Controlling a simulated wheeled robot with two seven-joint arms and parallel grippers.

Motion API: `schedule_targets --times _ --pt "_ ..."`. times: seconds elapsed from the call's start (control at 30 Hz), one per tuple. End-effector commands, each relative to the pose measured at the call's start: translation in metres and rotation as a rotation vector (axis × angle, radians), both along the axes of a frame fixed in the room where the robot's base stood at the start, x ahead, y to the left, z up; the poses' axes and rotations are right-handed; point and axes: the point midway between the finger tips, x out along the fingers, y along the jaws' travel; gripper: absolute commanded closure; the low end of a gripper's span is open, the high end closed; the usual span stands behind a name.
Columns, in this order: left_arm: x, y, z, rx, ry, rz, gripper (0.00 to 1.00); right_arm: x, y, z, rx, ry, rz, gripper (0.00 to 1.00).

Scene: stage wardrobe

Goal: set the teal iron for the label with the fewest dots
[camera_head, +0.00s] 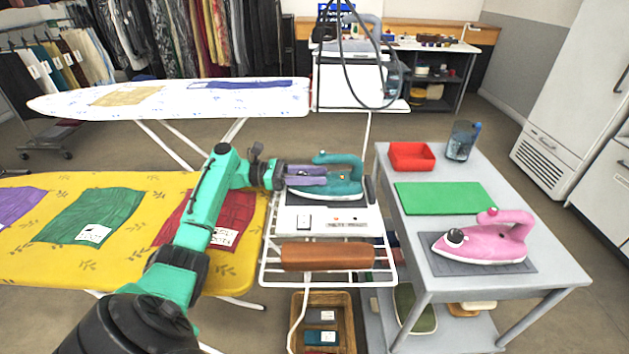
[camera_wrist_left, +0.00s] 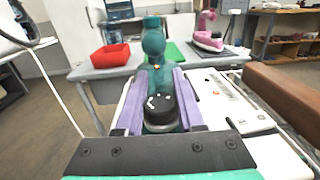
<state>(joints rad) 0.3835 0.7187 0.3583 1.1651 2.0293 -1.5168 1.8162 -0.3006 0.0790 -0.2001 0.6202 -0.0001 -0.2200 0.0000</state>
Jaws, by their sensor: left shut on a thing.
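The teal iron (camera_head: 345,187) rests on the white station (camera_head: 290,222) in the middle of the head view. In the left wrist view the iron (camera_wrist_left: 153,45) lies straight ahead, with a black dial (camera_wrist_left: 160,108) bearing white marks at its near end. My left gripper (camera_head: 308,175) has its purple fingers on both sides of this dial and is shut on it. White labels lie on the green cloth (camera_head: 112,208) and the red cloth (camera_head: 238,205) on the yellow ironing board (camera_head: 60,262). Their dots are too small to count. My right gripper is out of view.
A grey table (camera_head: 555,268) at right bears a pink iron (camera_head: 490,243) on a dark mat, a green mat (camera_head: 440,198), a red tray (camera_head: 412,160) and a cup (camera_head: 461,143). A brown roll (camera_head: 327,256) lies before the station. A white patterned ironing board (camera_head: 190,97) stands behind.

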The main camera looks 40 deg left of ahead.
Motion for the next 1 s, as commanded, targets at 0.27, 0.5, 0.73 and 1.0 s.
schedule_targets --times 0.27,0.5,0.73,1.0 --pt "-0.0005 -0.0005 0.0002 0.000 0.000 -0.018 1.00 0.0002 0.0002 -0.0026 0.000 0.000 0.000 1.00" --pt "-0.0004 -0.0005 0.0002 -0.001 0.001 -0.017 0.55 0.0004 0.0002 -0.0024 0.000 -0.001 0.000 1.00" --pt "-0.0003 -0.0006 0.0000 -0.001 0.001 -0.016 0.32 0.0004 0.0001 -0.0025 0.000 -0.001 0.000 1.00" --pt "-0.0049 0.0075 -0.0013 0.001 0.003 -0.014 0.32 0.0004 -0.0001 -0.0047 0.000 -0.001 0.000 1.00"
